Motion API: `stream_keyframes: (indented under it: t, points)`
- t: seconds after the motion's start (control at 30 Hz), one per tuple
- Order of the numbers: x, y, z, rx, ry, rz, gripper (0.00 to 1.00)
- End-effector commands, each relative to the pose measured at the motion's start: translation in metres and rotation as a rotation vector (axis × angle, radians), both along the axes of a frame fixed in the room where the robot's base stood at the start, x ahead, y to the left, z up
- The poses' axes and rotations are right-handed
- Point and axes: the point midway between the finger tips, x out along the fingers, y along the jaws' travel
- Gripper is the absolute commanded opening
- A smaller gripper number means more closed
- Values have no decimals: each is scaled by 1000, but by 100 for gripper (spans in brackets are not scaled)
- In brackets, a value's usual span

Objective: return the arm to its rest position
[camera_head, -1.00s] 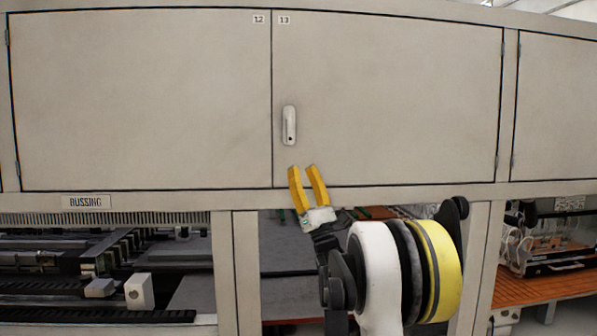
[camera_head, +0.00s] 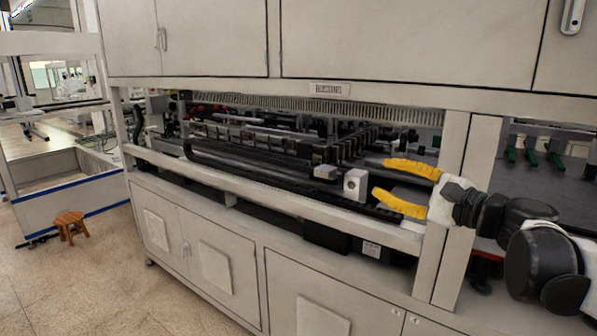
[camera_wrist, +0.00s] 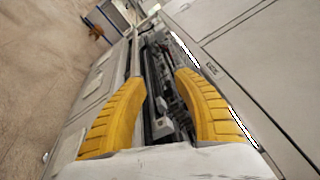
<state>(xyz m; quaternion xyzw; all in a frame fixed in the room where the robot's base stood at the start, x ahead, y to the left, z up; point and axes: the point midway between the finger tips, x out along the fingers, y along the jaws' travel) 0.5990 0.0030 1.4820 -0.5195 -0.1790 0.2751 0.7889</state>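My gripper (camera_head: 394,187) has two yellow fingers and a white body, and it sits at the right of the head view. Its fingers are spread apart with nothing between them, pointing left in front of the machine's open bay. In the wrist view my gripper (camera_wrist: 160,98) also shows open, with the machine bay seen through the gap. My arm reaches in from the lower right of the head view; most of it is out of frame.
The long gantry machine (camera_head: 215,185) fills the middle, with closed upper cabinets (camera_head: 400,40) and lower doors (camera_head: 215,265). A white upright post (camera_head: 450,200) stands close behind my gripper. A wooden stool (camera_head: 70,224) stands on open floor (camera_head: 100,280) at the left.

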Motion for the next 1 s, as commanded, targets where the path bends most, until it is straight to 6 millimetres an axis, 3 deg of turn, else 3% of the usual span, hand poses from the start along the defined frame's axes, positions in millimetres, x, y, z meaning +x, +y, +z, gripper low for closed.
stream_keyframes:
  t: [0.03, 0.1, 0.23, 0.4, 0.5, 0.6, 0.7, 1.0]
  points:
    - [-18, 23, -41, -121, 21, 27, 36]
    - [-45, 45, -90, -317, 46, 65, 36]
    - [-101, 66, -184, -700, 70, 154, 36]
    - [-176, 53, -298, -1226, 53, 297, 36]
    - [-209, 31, -345, -1497, 24, 376, 36]
    - [-227, 13, -370, -1685, 1, 432, 36]
    - [-236, 1, -381, -1790, -14, 462, 36]
    - [-238, -2, -382, -1816, -17, 468, 36]
